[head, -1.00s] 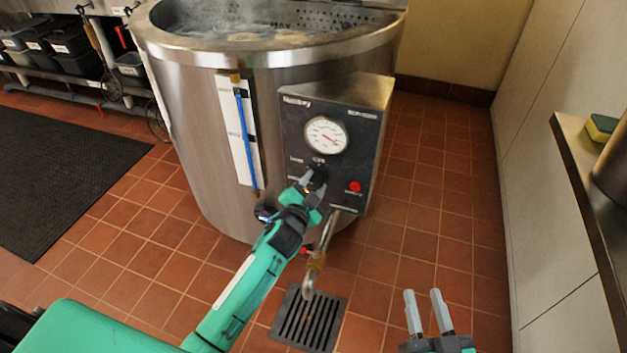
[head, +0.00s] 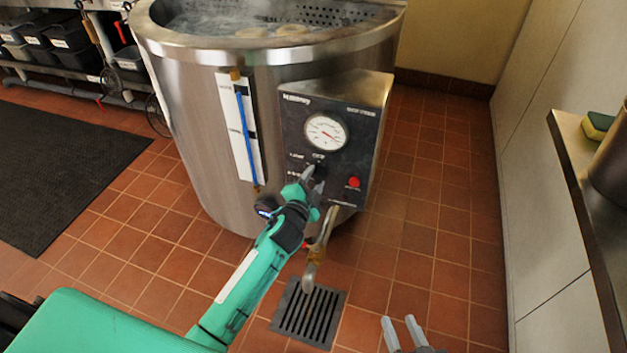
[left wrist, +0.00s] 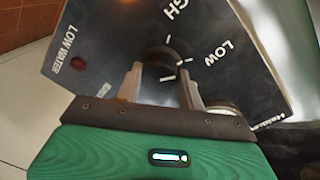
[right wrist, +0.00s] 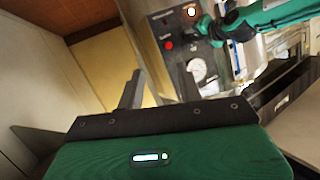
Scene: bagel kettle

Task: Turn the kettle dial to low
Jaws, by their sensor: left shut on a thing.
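The steel kettle (head: 210,120) stands ahead with a dark control panel (head: 290,130) on its front. The small black dial (left wrist: 160,63) sits on that panel, below the round gauge (head: 326,132). In the left wrist view, HIGH and LOW labels with white tick marks surround the dial; I cannot tell which mark it points to. My left gripper (head: 314,176) is at the panel, its fingers (left wrist: 161,86) shut on the dial from both sides and partly hiding it. My right gripper (head: 402,328) is open and empty, low in front of the kettle; its fingers also show in the right wrist view (right wrist: 158,88).
A red light (head: 354,182) is on the panel, right of my left gripper. A drain pipe (head: 322,245) hangs below it, above a floor grate (head: 309,314). A blue sight tube (head: 247,140) runs left of the panel. A steel counter (head: 580,150) is at the right.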

